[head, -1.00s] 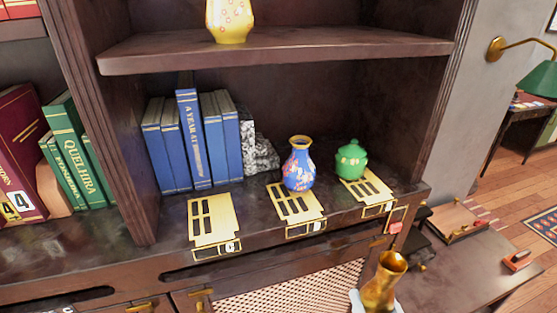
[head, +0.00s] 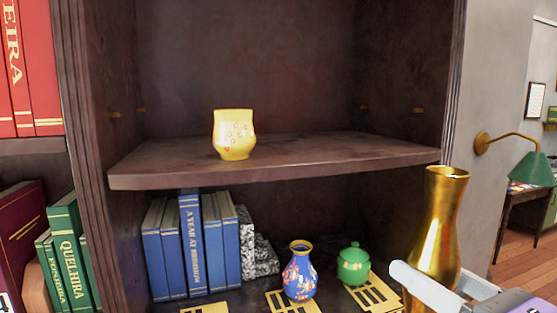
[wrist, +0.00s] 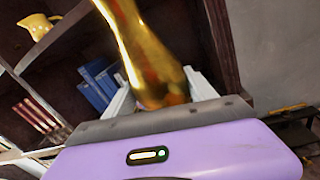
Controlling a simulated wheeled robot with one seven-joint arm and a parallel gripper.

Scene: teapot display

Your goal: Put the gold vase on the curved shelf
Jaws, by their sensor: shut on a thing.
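The gold vase (head: 440,225) is tall and shiny with a flared mouth, and it stands upright at the right of the head view. My gripper (head: 428,290) is shut on the lower part of the vase. In the wrist view the vase (wrist: 145,50) rises from between the white fingers of my gripper (wrist: 160,98), held off any surface. The dark wooden shelf (head: 300,150) has a gently curved front edge and lies to the left of the vase. A yellow vase-like vessel (head: 234,135) stands on its left half. The vase's base is hidden by the gripper.
Below the shelf stand blue books (head: 190,240), a blue flowered vase (head: 300,272) and a green lidded pot (head: 353,264) by gold grilles. The cabinet's right post (head: 452,90) and a green wall lamp (head: 533,168) are near the vase. The shelf's right half is bare.

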